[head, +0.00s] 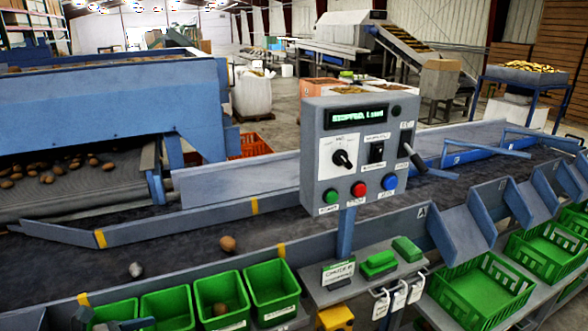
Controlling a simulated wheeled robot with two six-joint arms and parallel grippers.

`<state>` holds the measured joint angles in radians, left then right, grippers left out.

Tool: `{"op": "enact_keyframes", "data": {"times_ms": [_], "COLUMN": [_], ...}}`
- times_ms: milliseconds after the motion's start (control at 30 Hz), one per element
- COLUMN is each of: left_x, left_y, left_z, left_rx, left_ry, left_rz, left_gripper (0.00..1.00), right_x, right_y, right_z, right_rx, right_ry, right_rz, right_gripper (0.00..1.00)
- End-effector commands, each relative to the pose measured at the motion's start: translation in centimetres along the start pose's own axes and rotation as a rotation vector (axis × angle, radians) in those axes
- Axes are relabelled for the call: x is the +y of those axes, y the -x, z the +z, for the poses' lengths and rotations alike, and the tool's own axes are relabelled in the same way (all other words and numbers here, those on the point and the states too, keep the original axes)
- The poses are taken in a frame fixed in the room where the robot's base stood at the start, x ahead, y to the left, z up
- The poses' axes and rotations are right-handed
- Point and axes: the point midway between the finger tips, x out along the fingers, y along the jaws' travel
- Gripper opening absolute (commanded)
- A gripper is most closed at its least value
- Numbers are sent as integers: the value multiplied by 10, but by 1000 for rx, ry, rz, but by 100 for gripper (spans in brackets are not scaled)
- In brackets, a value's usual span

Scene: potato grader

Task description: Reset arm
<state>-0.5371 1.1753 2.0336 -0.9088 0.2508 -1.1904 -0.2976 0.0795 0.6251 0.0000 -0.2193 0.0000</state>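A small dark shape (136,324) at the bottom edge, in front of the green bins, may be the tip of my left gripper; too little shows to tell its state. My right gripper is not in view. The grey control box (352,155) stands on a post at the belt. Its display (356,117) seems to begin with "STOPPED". It has a black rotary knob (343,158), a black switch (376,152), green (330,196), red (359,189) and blue (389,182) buttons, and a black lever (414,158) on its right side.
Two potatoes, one brown (228,243) and one greyish (136,270), lie on the dark belt (185,250). Green bins (275,290) line the front; one holds a potato. Blue diverter arms (487,150) reach over the belt at right. A small shelf (330,290) holds green blocks (379,263).

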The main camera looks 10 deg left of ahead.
Motion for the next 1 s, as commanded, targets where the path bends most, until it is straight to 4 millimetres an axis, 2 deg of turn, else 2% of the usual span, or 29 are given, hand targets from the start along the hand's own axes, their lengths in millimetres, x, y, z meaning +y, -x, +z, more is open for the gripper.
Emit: {"op": "enact_keyframes", "data": {"times_ms": [267,367,500,633,733,900,1000], "left_x": [1,4,7,4,-10,-55,-83], "left_y": [-5,-3,4,17,25,32,33], "left_z": [12,14,8,-18,-48,-96,-114], "left_rx": [-200,-294,-464,-652,-775,-910,-946], "left_ry": [361,546,915,1385,1749,2269,2476], "left_rz": [159,234,370,534,666,884,992], "left_gripper": [84,84,84,84,84,84,84], "right_x": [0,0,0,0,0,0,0], "right_y": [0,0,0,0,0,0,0], "right_z": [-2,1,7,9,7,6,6], "right_rx": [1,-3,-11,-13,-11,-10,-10], "right_ry": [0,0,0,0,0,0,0], "right_rz": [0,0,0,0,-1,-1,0], "right_gripper": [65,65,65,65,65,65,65]}}
